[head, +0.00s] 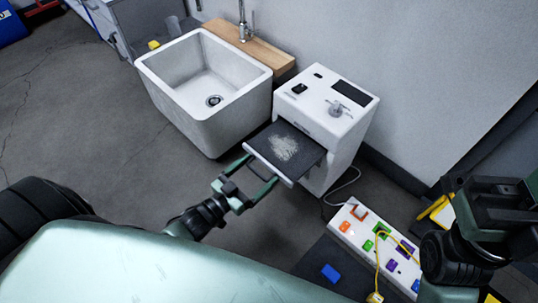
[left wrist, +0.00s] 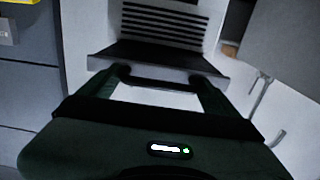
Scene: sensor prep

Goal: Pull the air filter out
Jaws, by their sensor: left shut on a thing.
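The air filter (head: 306,150) is a flat dark panel with a pale front edge and a patch of whitish dust on top. It sticks partway out of the front slot of a white machine (head: 328,104); its rear part is hidden inside. My left gripper (head: 260,169) is shut on the filter's front edge. In the left wrist view the fingers (left wrist: 158,76) meet the grey front strip of the filter (left wrist: 225,81), below a slatted vent on the machine. My right gripper (head: 497,205) is at the right edge, dark and partly cut off, so its jaws are unclear.
A white sink (head: 205,120) with a wooden counter (head: 250,50) and tap stands left of the machine. A white box (head: 375,248) with coloured slots and a yellow cable lies on the floor at lower right, near a blue block (head: 330,273).

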